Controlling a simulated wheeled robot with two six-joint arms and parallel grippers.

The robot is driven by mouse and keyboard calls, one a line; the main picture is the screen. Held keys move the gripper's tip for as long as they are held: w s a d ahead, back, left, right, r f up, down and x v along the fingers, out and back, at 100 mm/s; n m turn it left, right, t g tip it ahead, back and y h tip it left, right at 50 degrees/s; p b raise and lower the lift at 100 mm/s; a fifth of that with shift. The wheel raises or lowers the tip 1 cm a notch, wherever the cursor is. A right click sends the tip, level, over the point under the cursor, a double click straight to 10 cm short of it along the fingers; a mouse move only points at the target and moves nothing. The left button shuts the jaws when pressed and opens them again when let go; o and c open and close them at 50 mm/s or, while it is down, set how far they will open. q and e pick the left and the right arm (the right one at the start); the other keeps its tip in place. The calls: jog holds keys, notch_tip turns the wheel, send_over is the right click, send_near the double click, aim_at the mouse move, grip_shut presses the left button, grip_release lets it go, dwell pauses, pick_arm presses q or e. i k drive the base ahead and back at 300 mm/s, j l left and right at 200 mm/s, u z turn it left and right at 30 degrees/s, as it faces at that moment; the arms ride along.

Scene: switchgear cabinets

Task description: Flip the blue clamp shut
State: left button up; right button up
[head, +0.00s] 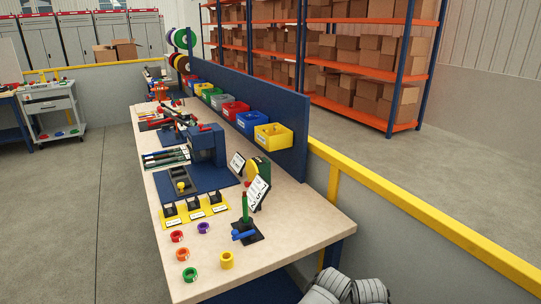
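A small blue piece (243,235), likely the blue clamp, is low on a black base (249,238) near the right front of the workbench. It looks roughly horizontal. A green post (245,207) stands upright just behind it. The piece is too small to tell how its parts sit or whether it is open. Grey rounded links of my arm show at the bottom right edge, beyond the bench. Neither gripper shows in the head view.
Red, purple, orange, green and yellow rings (226,260) stand on the bench's near end. A blue machine (207,147) and yellow plates (195,210) sit further back. Bins (273,137) hang on a blue panel. A yellow rail (420,212) runs along the right.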

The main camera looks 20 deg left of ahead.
aim_at(235, 232)
jog(key=i+l, duration=0.5)
jog(key=i, duration=0.15)
jog(key=u, duration=1.15)
